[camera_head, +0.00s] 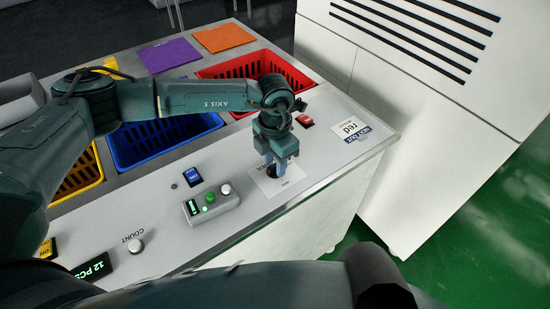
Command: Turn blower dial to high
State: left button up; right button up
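The blower dial (271,172) is a small dark knob on a white label plate on the grey console top, near its front right edge. My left gripper (276,167) points straight down over it, with its fingertips at the dial. The fingers hide most of the dial and part of the lettering on the label (290,185). I cannot tell how tightly the fingers are closed, or which setting the dial points to. My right gripper is not in view.
A button box (211,204) with green and white buttons stands left of the dial. A red switch (304,121) is behind right. Blue (165,143), red (236,72) and yellow (82,176) crates sit behind. A white cabinet (440,130) stands at right.

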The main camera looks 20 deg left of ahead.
pick_arm(q)
jog(key=shift+f, duration=0.1)
jog(key=shift+c, duration=0.4)
jog(key=c, duration=0.4)
grip_shut()
